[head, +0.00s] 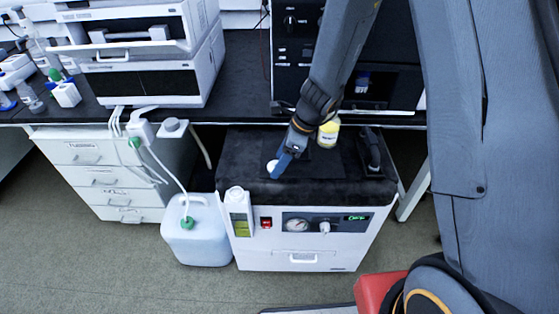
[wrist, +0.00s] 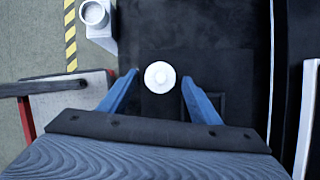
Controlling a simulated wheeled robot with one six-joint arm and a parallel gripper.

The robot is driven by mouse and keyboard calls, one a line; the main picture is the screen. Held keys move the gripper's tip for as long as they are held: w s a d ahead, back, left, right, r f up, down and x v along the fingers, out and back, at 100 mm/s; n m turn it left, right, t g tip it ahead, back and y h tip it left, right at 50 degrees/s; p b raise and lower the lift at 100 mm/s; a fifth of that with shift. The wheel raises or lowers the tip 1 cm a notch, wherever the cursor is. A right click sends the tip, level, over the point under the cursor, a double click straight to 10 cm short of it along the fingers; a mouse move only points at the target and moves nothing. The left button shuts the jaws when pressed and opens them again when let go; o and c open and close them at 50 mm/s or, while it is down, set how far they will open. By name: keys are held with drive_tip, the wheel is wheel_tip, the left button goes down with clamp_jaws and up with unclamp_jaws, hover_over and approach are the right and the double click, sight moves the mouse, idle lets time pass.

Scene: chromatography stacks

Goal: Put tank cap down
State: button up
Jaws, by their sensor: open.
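A small round white tank cap (head: 272,166) lies on the black top (head: 330,185) of the low white cabinet, near its left front. In the wrist view the cap (wrist: 159,77) sits between the fingertips, with a gap on each side. My gripper (head: 281,166), with blue fingers, is open just above the black top, beside the cap in the head view. The fingers (wrist: 160,76) do not visibly touch the cap. A white container (head: 238,205) stands at the cabinet's left front corner; its round top (wrist: 94,13) shows in the wrist view.
A translucent jug with a green cap (head: 187,222) is on the floor at left. The bench overhangs the back. The cabinet top's front right is clear.

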drive_tip(key=v, duration=1.2)
drive_tip(key=s+d+r+n+h, duration=0.2)
drive_tip(key=s+d+n, duration=0.3)
drive_tip(key=s+n, duration=0.3)
drive_tip(key=s+d+r+n+h, duration=0.1)
drive_tip(key=s+d+n+h, duration=0.1)
drive_tip(key=s+d+n, duration=0.4)
drive_tip(key=s+n, duration=0.3)
drive_tip(key=n, duration=0.3)
drive_tip(key=shift+s+r+n+g+p, duration=0.35)
drive_tip(key=shift+r+n+g+p, duration=0.05)
